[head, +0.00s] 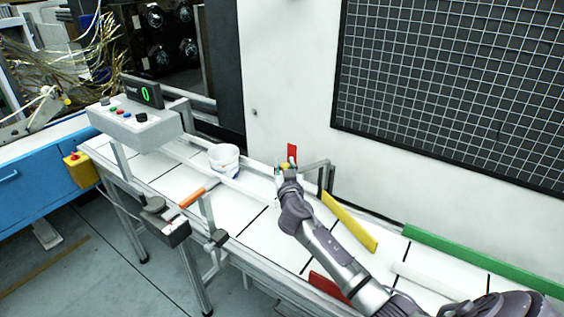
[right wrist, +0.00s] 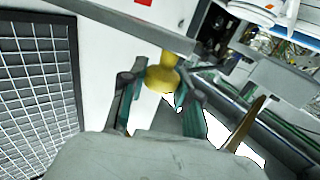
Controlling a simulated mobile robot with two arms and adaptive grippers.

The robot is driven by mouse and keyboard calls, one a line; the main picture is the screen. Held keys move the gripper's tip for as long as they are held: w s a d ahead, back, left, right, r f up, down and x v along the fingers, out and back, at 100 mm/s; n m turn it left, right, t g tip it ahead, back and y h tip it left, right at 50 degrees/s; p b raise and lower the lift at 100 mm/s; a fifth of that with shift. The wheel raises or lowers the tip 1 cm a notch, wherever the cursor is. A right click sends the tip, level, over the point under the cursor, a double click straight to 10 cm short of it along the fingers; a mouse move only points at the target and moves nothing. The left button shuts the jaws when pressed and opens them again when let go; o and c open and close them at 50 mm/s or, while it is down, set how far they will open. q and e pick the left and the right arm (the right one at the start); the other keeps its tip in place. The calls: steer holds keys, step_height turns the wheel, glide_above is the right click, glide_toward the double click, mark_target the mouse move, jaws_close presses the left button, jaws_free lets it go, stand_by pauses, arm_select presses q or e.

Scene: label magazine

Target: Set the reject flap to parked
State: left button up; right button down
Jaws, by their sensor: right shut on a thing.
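My right gripper (head: 287,172) is over the far side of the conveyor. In the right wrist view, its two fingers (right wrist: 158,92) are closed on a yellow knob (right wrist: 162,74), which sits under a grey bar (right wrist: 130,22). The knob also shows as a small yellow patch at the gripper in the head view (head: 284,167). A red tab (head: 292,152) stands just behind it. A yellow bar (head: 348,222) lies slanted over the belt, right of the gripper. I cannot tell which part is the reject flap. My left gripper is out of view.
The white conveyor belt (head: 262,222) carries a white cup-like roll (head: 224,157) left of the gripper. An orange bar (head: 192,197), a grey control box (head: 135,125) with a green display and a green rail (head: 480,258) flank the belt. A wall grid (head: 455,85) stands behind.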

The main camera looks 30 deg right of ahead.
steer(key=s+d+n+t+y+p, duration=0.1)
steer(key=s+n+t+y+p, duration=0.1)
steer(key=s+n+y, duration=0.3)
steer(key=s+y+p, duration=0.1)
steer(key=s+y, duration=0.1)
steer(key=y, duration=0.1)
steer(key=shift+s+n+y, duration=0.2)
steer(key=shift+n+y, duration=0.1)
steer(key=shift+f, duration=0.15)
steer(key=c, duration=0.8)
jaws_free()
steer(key=shift+d, duration=0.1)
steer(key=s, duration=1.2)
steer(key=shift+d, duration=0.1)
